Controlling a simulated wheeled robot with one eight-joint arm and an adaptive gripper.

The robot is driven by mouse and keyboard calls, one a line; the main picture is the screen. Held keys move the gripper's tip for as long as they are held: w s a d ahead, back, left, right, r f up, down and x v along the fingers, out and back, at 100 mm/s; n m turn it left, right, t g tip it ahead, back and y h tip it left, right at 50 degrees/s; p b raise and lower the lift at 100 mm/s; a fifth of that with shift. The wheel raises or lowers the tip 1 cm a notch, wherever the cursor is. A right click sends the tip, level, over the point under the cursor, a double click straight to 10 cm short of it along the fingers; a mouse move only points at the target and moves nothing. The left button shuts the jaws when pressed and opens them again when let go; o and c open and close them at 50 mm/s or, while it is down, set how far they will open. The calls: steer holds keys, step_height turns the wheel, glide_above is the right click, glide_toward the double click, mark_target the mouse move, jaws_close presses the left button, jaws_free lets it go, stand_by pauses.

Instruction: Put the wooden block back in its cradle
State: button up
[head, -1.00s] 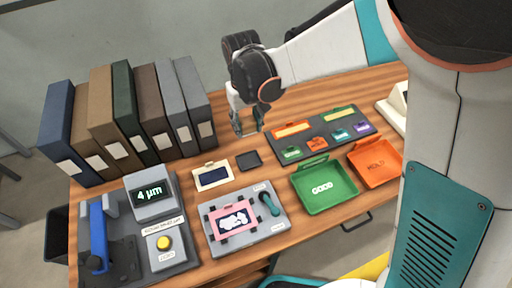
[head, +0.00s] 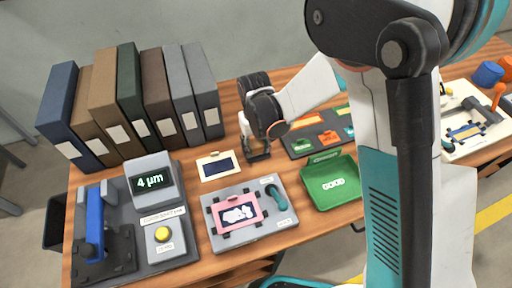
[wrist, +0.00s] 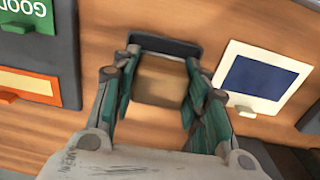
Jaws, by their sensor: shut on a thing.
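The wooden block (wrist: 160,82) is a plain brown piece between the two green-padded fingers in the wrist view. My gripper (wrist: 161,62) is shut on it. A dark grey square tray, which I take for the cradle (wrist: 165,45), shows its far edge just beyond the block. The block covers most of it, and I cannot tell whether the block rests inside or hovers just above. In the head view my gripper (head: 257,152) points down over the desk at that spot, and it hides the block there.
A white-framed dark card (head: 217,166) lies left of my gripper. Upright binders (head: 135,105) stand behind to the left. A green GOOD tray (head: 330,186) is at the right, and a grey fixture with a pink frame (head: 238,213) is in front.

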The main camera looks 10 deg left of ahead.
mark_target(255, 143)
steer(key=shift+f, duration=0.25)
steer(key=o, duration=0.6)
steer(key=shift+f, duration=0.1)
steer(key=o, duration=0.4)
step_height(255, 143, up, 12)
steer(key=p, duration=0.4)
steer(key=shift+r+p, duration=0.25)
steer(key=shift+p, duration=0.1)
steer(key=shift+s, duration=0.1)
